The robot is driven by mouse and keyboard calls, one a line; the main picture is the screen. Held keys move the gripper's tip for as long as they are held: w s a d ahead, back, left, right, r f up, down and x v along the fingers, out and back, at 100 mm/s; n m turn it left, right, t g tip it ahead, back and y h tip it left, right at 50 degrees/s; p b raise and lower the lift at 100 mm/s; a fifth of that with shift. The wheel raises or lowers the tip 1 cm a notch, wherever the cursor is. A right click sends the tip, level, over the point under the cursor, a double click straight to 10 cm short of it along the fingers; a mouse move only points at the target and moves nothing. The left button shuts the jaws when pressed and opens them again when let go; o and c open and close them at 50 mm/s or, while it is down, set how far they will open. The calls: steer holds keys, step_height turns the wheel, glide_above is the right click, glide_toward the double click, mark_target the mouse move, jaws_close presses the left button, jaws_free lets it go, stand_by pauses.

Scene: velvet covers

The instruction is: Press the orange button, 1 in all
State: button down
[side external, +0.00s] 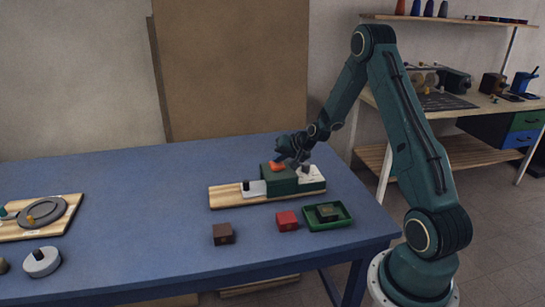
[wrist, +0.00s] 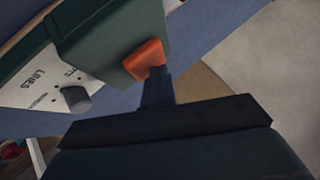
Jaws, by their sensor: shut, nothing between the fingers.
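The orange button (side external: 277,165) sits on top of a dark green box (side external: 286,181), which stands on a wooden board (side external: 224,199) on the blue table. In the wrist view the orange button (wrist: 145,58) shows as a rounded block on the green box's face. My gripper (side external: 287,156) is shut and empty, right above the box and close to the button. In the wrist view its fingertips (wrist: 157,75) overlap the button's lower right edge. I cannot tell whether they touch it or how far the button is pressed in.
A white panel with a grey knob (wrist: 75,99) adjoins the box, and a pale switch unit (side external: 253,189) is on its other side. A brown block (side external: 223,234), a red block (side external: 287,221) and a green tray (side external: 346,223) lie in front. The table's left-middle is clear.

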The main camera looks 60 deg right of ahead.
mark_target(279, 165)
steer(key=shift+s, duration=0.1)
steer(key=shift+r, duration=1.1)
steer(key=shift+r, duration=0.15)
steer(key=shift+r, duration=2.4)
steer(key=shift+a, duration=0.1)
